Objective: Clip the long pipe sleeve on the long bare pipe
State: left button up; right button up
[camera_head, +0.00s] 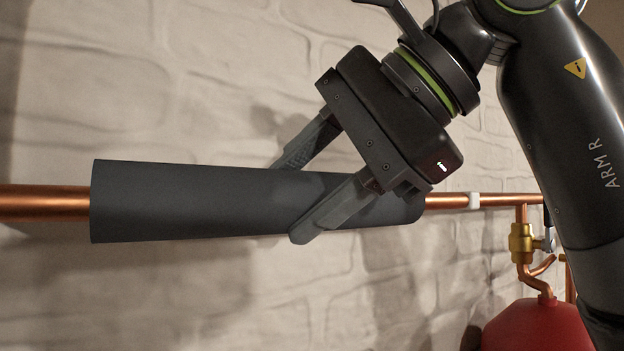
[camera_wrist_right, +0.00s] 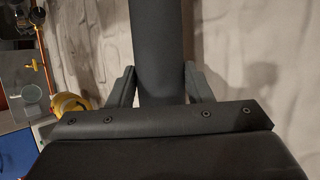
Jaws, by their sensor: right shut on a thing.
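The long dark grey pipe sleeve (camera_head: 180,203) lies along the copper pipe (camera_head: 45,203) in the head view. The pipe shows at both ends of the sleeve, in line with it. From this side I cannot see whether the sleeve's slit is fully closed around the pipe. My right gripper (camera_head: 296,200) is shut on the sleeve toward its right part, with one finger in front and one behind. The right wrist view shows the sleeve (camera_wrist_right: 157,40) between the two fingers (camera_wrist_right: 157,88). My left gripper is not in view.
A white brick wall (camera_head: 200,70) stands close behind the pipe. To the right are a pipe clip (camera_head: 474,200), a brass valve (camera_head: 522,243) and a red tank (camera_head: 535,325). The right wrist view shows a yellow object (camera_wrist_right: 72,105) at left.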

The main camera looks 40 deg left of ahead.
jog(key=o, duration=1.1)
jog(key=shift+a, duration=0.15)
jog(key=shift+w+d+r, duration=0.1)
jog(key=shift+d+r, duration=0.05)
jog(key=shift+d, duration=0.15)
pick_arm(q)
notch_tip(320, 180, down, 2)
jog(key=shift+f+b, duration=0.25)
jog(key=shift+b, duration=1)
pick_arm(e)
jog(key=shift+v, duration=8.4)
jog(key=shift+a+r, duration=0.1)
